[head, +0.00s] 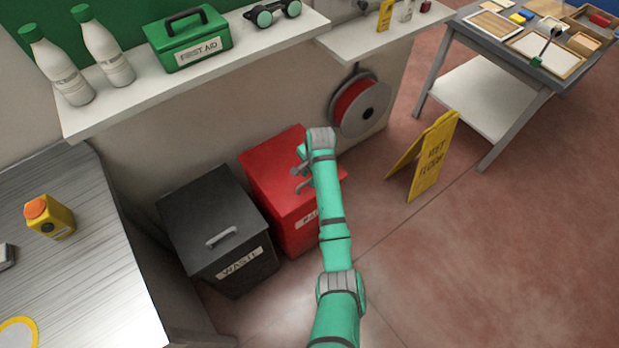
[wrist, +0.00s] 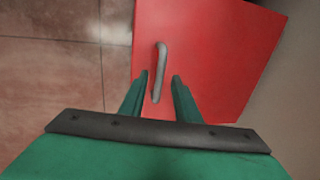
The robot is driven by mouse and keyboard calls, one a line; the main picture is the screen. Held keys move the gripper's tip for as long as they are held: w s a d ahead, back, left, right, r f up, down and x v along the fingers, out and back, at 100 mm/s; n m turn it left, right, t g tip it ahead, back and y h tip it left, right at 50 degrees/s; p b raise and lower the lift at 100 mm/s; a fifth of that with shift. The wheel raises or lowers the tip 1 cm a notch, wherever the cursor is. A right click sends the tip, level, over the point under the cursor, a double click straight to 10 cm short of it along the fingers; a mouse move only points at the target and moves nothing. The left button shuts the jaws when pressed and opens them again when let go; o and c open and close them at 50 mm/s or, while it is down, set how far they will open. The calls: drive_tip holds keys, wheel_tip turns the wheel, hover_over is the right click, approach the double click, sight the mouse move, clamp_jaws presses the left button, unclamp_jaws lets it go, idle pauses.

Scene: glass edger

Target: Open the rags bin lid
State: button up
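The red rags bin (head: 277,190) stands against the wall with its lid down, its label partly hidden behind my arm. In the wrist view the red lid (wrist: 225,60) fills the middle and right, with a grey bar handle (wrist: 160,70) on it. My gripper (head: 300,180) is over the lid in the head view. In the wrist view its two green fingers (wrist: 160,78) are apart, with the near part of the handle between them. I cannot tell whether the fingers touch the handle.
A black waste bin (head: 205,215) with a grey handle stands to the left of the red bin. A hose reel (head: 362,104) hangs on the wall to the right. A yellow wet floor sign (head: 432,158) stands on open floor. A shelf (head: 130,105) runs above the bins.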

drive_tip(key=shift+w+f, duration=0.15)
drive_tip(key=shift+f, duration=0.5)
drive_tip(key=shift+a, duration=0.1)
clamp_jaws()
drive_tip(key=shift+r, duration=0.1)
